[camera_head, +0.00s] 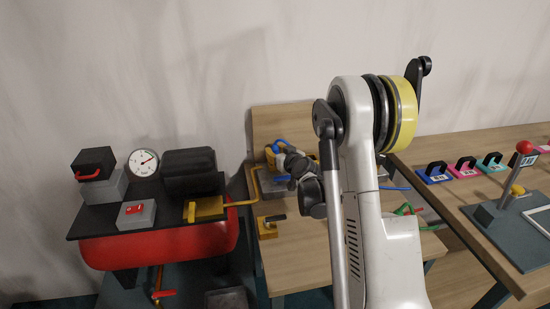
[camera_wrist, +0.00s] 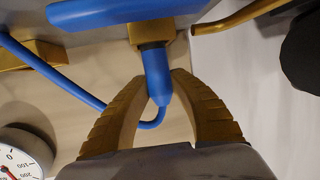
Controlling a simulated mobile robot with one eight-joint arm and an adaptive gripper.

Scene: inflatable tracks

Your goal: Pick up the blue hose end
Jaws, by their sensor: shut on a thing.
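The blue hose end (camera_wrist: 156,75) is a tapered blue piece in the middle of the wrist view. Its upper part meets a brass fitting (camera_wrist: 150,30) below a blue bar (camera_wrist: 120,13). The yellow fingers of my gripper (camera_wrist: 160,82) are on both sides of the hose end and shut on it. The thin blue hose (camera_wrist: 60,75) loops below the fingertips and runs to the upper left. In the head view my gripper (camera_head: 273,156) is over the back of the middle table, and the arm hides part of the area.
A red tank (camera_head: 160,245) with a gauge (camera_head: 143,162) and black and grey boxes stands left. The wooden table (camera_head: 295,260) has a yellow block with a black lever (camera_head: 268,226). A right-hand table holds coloured padlocks (camera_head: 463,167) and a red-knobbed lever (camera_head: 524,148).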

